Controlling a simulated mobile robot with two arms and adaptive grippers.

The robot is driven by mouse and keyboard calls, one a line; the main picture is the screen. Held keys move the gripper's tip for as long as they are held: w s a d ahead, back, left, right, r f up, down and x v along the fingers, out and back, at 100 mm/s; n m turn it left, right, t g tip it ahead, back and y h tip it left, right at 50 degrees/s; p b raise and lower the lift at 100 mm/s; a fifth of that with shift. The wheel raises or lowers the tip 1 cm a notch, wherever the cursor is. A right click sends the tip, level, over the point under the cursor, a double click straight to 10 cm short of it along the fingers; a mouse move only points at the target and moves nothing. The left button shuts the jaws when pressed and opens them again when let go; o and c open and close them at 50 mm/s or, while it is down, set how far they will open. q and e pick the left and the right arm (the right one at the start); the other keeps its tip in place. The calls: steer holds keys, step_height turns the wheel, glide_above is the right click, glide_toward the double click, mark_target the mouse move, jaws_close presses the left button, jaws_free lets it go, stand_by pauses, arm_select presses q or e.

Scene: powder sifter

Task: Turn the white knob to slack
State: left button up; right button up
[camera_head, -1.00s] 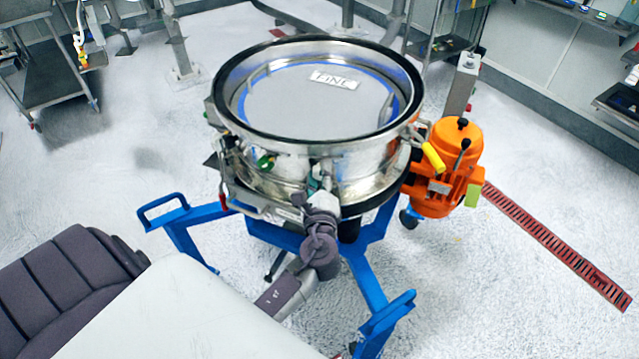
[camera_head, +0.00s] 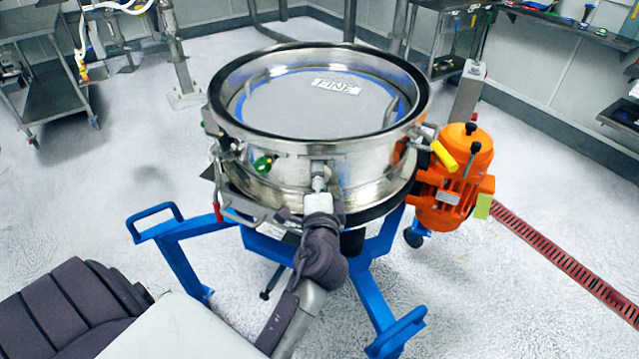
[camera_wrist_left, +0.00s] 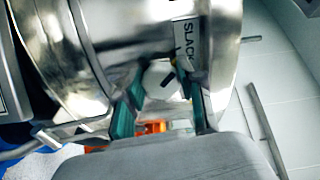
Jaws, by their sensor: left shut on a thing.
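The round steel sifter (camera_head: 290,160) stands at the centre of the head view, with a grey screen inside its blue-edged ring. In the left wrist view the white knob (camera_wrist_left: 158,76) sits on the steel wall, beside a white label reading SLACK (camera_wrist_left: 187,42). My left gripper (camera_head: 318,186) reaches the front of the sifter from below. In the left wrist view its teal fingers (camera_wrist_left: 163,92) lie on both sides of the knob and are shut on it. The fingers partly cover the knob, and the head view does not show it clearly. My right gripper is in neither view.
A blue frame (camera_head: 180,250) carries the sifter, with legs spreading left and to the front. An orange motor (camera_head: 455,175) is at its right. A red floor grate (camera_head: 560,260) runs further right. Steel carts (camera_head: 55,95) stand at the back left.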

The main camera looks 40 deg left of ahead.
arm_select(q)
steer(key=shift+n, duration=0.3)
stand_by(0.4)
steer(key=o, duration=1.1)
steer(key=shift+o, duration=0.2)
